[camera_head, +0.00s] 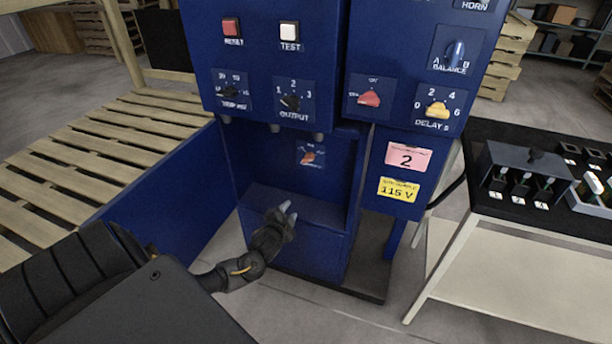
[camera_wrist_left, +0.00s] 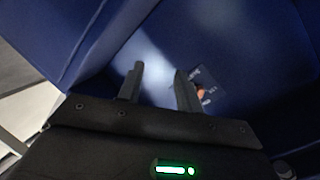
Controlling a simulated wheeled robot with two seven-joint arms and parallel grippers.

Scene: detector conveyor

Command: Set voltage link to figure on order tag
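The voltage link appears to be the small orange-red piece on a labelled plate (camera_head: 311,154) inside the blue cabinet's recess; its setting is too small to read. In the left wrist view, the orange piece (camera_wrist_left: 203,94) shows just right of the right-hand finger, partly hidden. A yellow tag (camera_head: 398,190) on the cabinet reads 115 V, and a pink tag (camera_head: 407,158) above it reads 2. My left gripper (camera_head: 287,212) is in front of the recess, below and left of the link, open and empty. It also shows in the left wrist view (camera_wrist_left: 158,76). My right gripper is out of view.
The blue cabinet (camera_head: 270,60) carries reset and test buttons and several knobs above the recess. The recess has side walls and a ledge (camera_head: 310,207) below. A black-topped table (camera_head: 520,225) with switch gear stands right, and a slatted wooden pallet (camera_head: 100,150) lies left.

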